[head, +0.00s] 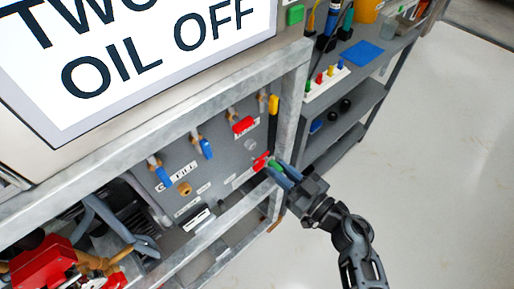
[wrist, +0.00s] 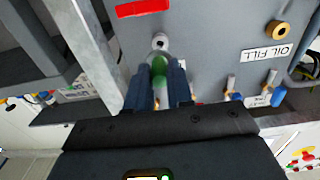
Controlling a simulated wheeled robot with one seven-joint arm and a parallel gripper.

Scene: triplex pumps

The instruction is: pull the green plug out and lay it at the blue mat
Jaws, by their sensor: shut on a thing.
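The green plug (wrist: 158,68) is between the two fingers of my gripper (wrist: 159,84), which is shut on it. Its far end points at a small round grey fitting (wrist: 160,42) on the grey pump panel (wrist: 205,50). I cannot tell whether the plug still sits in the fitting. In the head view a bit of the green plug (head: 272,164) shows at the tips of my gripper (head: 276,169), close to the panel. The blue mat (head: 362,53) lies flat on the grey shelf top at the upper right, well away from my gripper.
A grey frame post (head: 290,100) stands between panel and shelf. A white strip with coloured pegs (head: 325,80) lies near the mat, with bottles and a yellow container (head: 367,10) behind. The floor at right is clear.

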